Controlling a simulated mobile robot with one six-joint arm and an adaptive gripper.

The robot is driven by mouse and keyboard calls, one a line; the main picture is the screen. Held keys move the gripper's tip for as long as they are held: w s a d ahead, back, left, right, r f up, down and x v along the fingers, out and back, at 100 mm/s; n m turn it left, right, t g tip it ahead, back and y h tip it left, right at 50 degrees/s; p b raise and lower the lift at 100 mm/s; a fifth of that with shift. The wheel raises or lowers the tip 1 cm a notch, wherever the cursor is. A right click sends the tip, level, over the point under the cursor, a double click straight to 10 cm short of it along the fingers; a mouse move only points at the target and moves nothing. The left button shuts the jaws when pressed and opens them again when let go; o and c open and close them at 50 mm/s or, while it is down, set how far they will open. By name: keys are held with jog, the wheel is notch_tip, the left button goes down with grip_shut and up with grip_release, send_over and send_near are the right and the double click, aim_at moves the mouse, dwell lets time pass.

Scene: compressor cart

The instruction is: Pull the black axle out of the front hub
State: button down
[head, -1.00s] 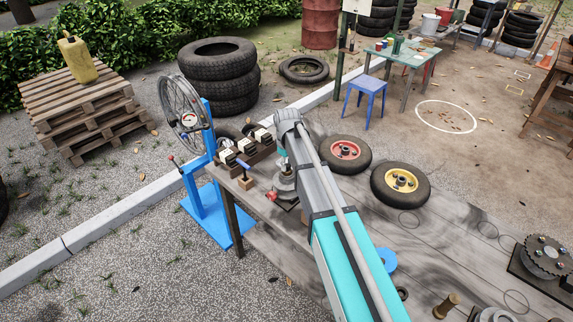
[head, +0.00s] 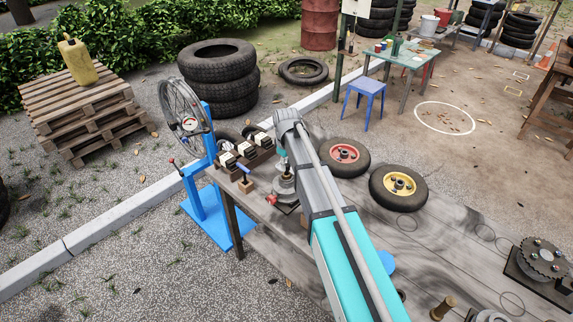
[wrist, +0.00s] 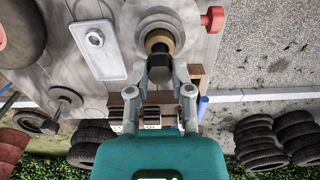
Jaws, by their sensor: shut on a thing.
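The front hub (wrist: 166,24) is a round grey metal part at the top of the wrist view, with a brass-coloured ring around its bore and a red knob at its side. The black axle (wrist: 160,60) shows at the ring. My gripper (wrist: 160,73) has its fingertips shut on the axle, close to the hub. How much of the axle is still inside the bore is hidden. In the head view the hub (head: 285,191) stands on the bench beside its red knob, and my arm covers most of the gripper and the axle.
The wooden bench (head: 425,238) carries a red-hubbed wheel (head: 345,157), a yellow-hubbed wheel (head: 399,187) and a gear assembly (head: 541,257). A dark rack with pale blocks (head: 247,150) stands just left of the hub. A blue wheel stand (head: 200,203) is beyond the bench's left end.

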notch_tip(320, 180, up, 12)
jog(key=p, duration=1.1)
jog(key=shift+p, duration=0.3)
dwell(2.2)
dwell(0.6)
